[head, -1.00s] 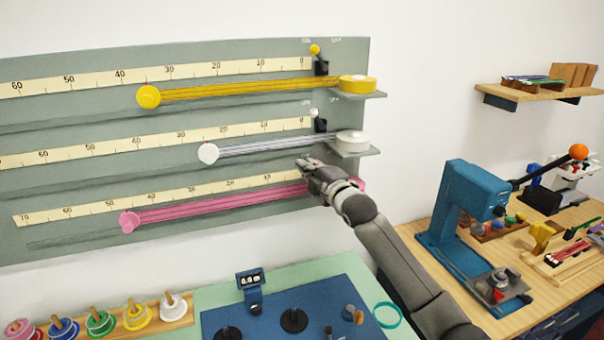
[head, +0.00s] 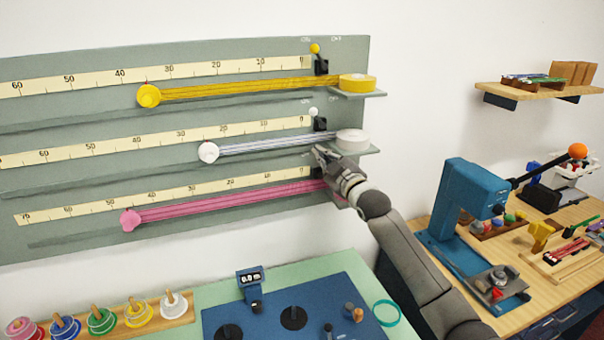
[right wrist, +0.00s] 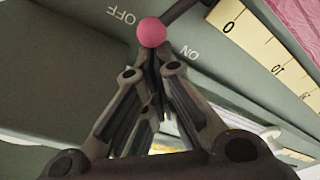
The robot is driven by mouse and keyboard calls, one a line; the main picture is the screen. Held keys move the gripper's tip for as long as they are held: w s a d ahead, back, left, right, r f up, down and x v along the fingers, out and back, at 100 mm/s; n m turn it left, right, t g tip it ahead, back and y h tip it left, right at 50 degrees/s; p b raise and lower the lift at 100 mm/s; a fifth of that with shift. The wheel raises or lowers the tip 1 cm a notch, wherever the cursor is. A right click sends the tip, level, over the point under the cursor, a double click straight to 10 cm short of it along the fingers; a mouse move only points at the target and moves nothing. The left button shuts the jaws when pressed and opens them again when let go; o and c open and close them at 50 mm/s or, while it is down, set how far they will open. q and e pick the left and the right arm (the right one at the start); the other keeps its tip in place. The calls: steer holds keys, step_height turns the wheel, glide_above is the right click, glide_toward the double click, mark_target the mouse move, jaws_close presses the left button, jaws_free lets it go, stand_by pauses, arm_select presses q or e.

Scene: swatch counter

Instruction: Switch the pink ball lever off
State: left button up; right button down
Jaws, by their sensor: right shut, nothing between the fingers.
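The pink ball (right wrist: 152,32) of the lever shows in the right wrist view, on a dark stem that runs to the upper right. It lies between the printed words OFF and ON, a little closer to OFF in the picture; I cannot tell the lever's setting for sure. My right gripper (right wrist: 148,57) is shut and empty, its tips just below the ball in that view; whether they touch is unclear. In the head view my right gripper (head: 321,154) is at the right end of the lowest row and hides the pink lever. My left gripper is out of view.
The grey-green board (head: 345,55) carries a yellow ribbon (head: 240,89), a white ribbon (head: 270,147) and a pink ribbon (head: 230,203) under scales. The white roll (head: 352,140) is close to my right gripper. A blue press (head: 465,205) stands on the right-hand table.

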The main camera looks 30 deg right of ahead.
stand_by(0.5)
steer(key=s+a+f, duration=0.1)
steer(key=s, duration=1.1)
steer(key=shift+a+f, duration=0.15)
steer(key=shift+a, duration=0.1)
stand_by(0.4)
